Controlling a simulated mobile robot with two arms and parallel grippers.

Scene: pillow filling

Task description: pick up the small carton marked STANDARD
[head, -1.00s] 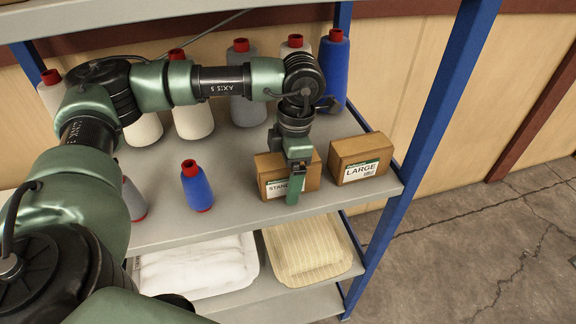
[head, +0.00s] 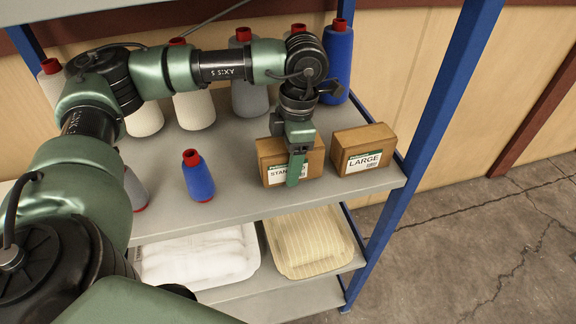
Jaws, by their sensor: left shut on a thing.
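The small carton marked STANDARD (head: 273,152) is brown cardboard with a white label, on the upper grey shelf near its front edge. My left gripper (head: 295,168) comes down over it from above and is shut on it. One green finger lies against the carton's front face and covers part of the label; the other finger is hidden. The carton looks upright and at about shelf height; I cannot tell whether its base touches the shelf. The similar carton marked LARGE (head: 364,150) stands just to its right. My right gripper is not in view.
A blue cone of thread (head: 198,178) stands left of the cartons on the shelf (head: 240,205). Several more cones stand along the back. A blue post (head: 425,130) rises at the right. Trays with white (head: 200,255) and cream (head: 308,242) fabric sit below.

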